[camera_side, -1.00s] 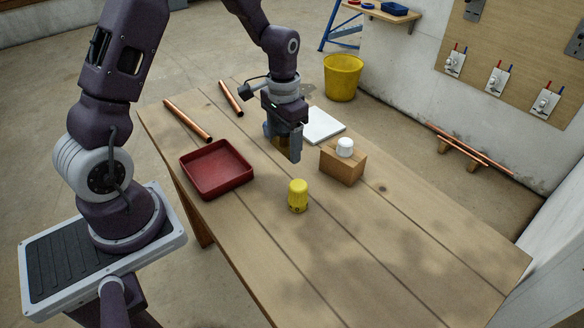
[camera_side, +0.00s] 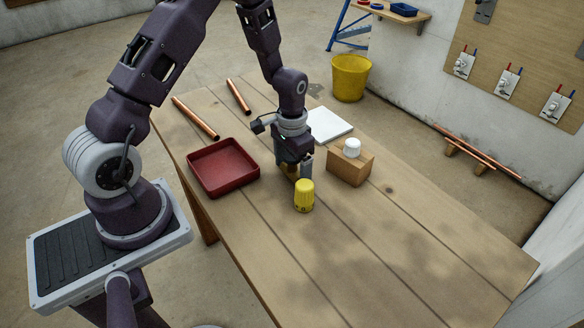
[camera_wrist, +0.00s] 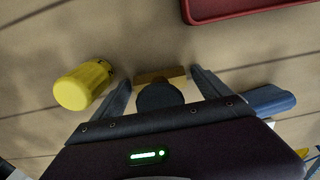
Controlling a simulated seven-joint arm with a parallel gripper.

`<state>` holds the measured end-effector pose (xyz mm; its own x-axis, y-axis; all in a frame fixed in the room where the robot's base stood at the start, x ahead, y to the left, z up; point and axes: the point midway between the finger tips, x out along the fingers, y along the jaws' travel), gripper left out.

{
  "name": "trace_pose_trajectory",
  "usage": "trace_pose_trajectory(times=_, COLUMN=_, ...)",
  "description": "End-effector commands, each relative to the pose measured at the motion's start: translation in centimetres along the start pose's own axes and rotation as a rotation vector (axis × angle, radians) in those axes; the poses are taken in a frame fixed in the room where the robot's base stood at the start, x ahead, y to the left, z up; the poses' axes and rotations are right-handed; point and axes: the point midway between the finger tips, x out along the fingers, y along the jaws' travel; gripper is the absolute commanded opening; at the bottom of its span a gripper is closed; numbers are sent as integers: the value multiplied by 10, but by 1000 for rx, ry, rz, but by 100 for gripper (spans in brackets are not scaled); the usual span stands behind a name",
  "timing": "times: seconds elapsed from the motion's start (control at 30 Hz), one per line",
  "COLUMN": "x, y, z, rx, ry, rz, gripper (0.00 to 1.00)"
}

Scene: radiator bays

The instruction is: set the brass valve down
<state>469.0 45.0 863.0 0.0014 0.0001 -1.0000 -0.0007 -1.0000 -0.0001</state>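The brass valve shows in the wrist view as a brass bar (camera_wrist: 160,75) with a dark round knob (camera_wrist: 160,98) toward the camera. Whether the valve touches the wood is hard to tell.
A yellow cylinder (camera_side: 304,196) stands close by my gripper, also seen in the wrist view (camera_wrist: 83,85). A red tray (camera_side: 222,168) lies to the left. A wooden block (camera_side: 350,168) with a white cap (camera_side: 352,147) stands right. Copper pipes (camera_side: 196,118) lie behind. The table front (camera_side: 400,250) is clear.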

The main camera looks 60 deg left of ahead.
Motion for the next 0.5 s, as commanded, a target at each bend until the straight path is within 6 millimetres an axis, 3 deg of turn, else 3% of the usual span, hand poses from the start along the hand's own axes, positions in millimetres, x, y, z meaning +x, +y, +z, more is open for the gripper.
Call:
trace_pose_trajectory(times=0.27, x=-4, y=0, z=0, rx=0, ry=0, rz=0, gripper=87)
trace_pose_trajectory(times=0.37, x=-19, y=0, z=-1, rx=0, ry=3, rz=-1, gripper=87)
trace_pose_trajectory(times=0.5, x=-52, y=0, z=-2, rx=0, ry=6, rz=-1, gripper=87)
